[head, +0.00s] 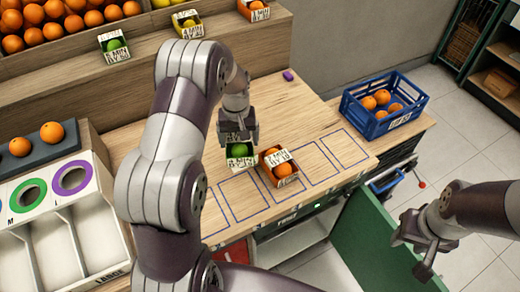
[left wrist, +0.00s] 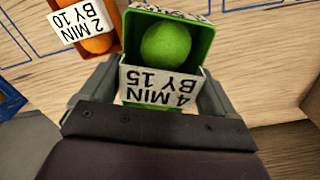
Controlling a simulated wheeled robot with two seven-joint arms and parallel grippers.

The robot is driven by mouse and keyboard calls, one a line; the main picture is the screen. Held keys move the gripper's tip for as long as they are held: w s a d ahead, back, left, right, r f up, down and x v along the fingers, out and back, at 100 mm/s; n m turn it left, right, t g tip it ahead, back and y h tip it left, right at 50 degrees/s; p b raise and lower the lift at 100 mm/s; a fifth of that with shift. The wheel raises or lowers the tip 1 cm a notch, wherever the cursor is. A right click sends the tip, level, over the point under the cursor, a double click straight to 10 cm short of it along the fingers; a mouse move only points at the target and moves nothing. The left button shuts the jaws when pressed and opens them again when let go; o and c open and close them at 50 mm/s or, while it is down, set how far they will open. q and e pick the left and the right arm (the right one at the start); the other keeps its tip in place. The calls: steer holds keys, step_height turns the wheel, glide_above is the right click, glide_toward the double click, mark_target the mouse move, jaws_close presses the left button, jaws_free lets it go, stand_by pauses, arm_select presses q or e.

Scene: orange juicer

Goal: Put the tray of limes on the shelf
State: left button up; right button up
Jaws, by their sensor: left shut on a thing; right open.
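My left gripper (head: 238,136) is shut on a small green tray (head: 241,162) that holds a lime. In the left wrist view the tray (left wrist: 206,50) sits between the fingers, with one round lime (left wrist: 166,44) and a white label reading "4 MIN BY 15". The tray is over the wooden counter near the outlined squares; I cannot tell if it touches the wood. The wooden shelf (head: 70,75) is a raised step at the back left and bears several small labelled trays. My right gripper (head: 425,250) is open and empty at the lower right, away from the counter.
A tray of oranges (head: 280,170) labelled "2 MIN BY 10" stands just right of the held tray. A blue crate of oranges (head: 360,118) is at the counter's right end. Other outlined squares are bare.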

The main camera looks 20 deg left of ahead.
arm_select(q)
steer(key=f, duration=0.2)
steer(key=f+p, duration=0.1)
steer(key=f, duration=0.5)
steer(key=shift+s+a, duration=0.15)
steer(key=shift+a, duration=0.15)
steer(key=shift+f, duration=0.5)
steer(key=o, duration=0.9)
steer(key=shift+c, duration=0.2)
